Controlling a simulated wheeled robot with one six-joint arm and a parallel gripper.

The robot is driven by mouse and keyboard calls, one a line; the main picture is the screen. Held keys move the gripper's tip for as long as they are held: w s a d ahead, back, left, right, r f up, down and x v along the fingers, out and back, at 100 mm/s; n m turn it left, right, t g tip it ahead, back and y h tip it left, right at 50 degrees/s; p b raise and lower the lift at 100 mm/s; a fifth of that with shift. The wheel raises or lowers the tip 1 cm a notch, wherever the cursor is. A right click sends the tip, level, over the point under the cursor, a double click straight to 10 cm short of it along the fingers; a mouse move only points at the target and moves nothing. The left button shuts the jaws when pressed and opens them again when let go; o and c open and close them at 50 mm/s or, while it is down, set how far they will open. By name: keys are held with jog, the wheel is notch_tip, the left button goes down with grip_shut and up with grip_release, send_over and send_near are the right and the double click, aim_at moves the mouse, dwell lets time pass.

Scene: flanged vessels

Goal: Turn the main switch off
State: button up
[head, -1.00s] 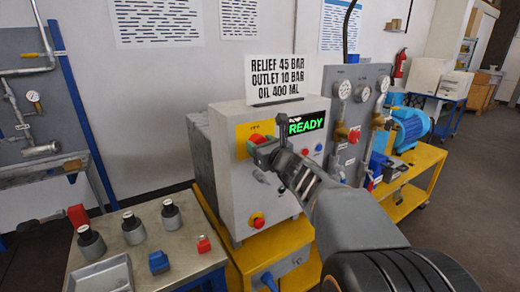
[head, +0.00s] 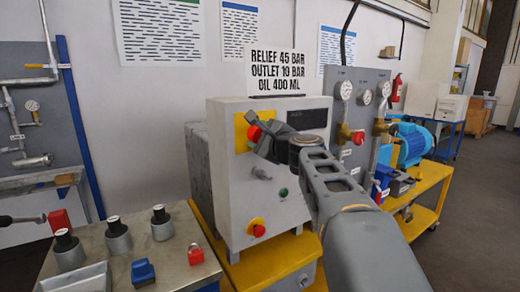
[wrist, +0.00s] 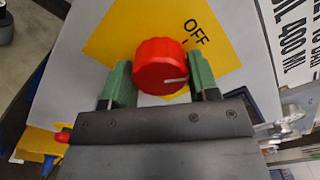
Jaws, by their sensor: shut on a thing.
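The main switch is a red round knob (wrist: 160,62) on a yellow plate (wrist: 112,38) marked OFF, on the front of the grey control cabinet (head: 233,190). In the wrist view the knob sits between the green fingers of my gripper (wrist: 160,85), which is shut on it. The white mark on the knob points to the right in that view, below the OFF lettering. In the head view the knob (head: 254,132) is partly hidden by my gripper (head: 262,141). The cabinet's display (head: 308,117) is dark and partly covered by my arm.
A red button (head: 257,228) sits low on the cabinet, with a green one (head: 283,192) above. A sign (head: 288,71) stands on top. A bench (head: 178,272) at left holds several grey fittings, a blue block and a red padlock. Gauges (head: 344,90) are at right.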

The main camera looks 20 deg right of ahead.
jog(key=n+b, duration=0.3)
jog(key=n, duration=0.1)
jog(key=shift+f+b, duration=0.2)
jog(key=shift+b, duration=0.15)
jog(key=shift+r+n+b, duration=0.1)
jog(key=shift+n+b, duration=0.75)
jog(key=shift+n, duration=0.35)
jog(key=o, duration=0.9)
jog(key=shift+r, duration=0.1)
jog(key=shift+s, duration=0.1)
jog(key=s, duration=0.4)
jog(key=s+d+b, duration=0.1)
jog(key=s, duration=0.8)
jog(key=shift+s+d, duration=0.25)
jog(key=shift+s, duration=0.05)
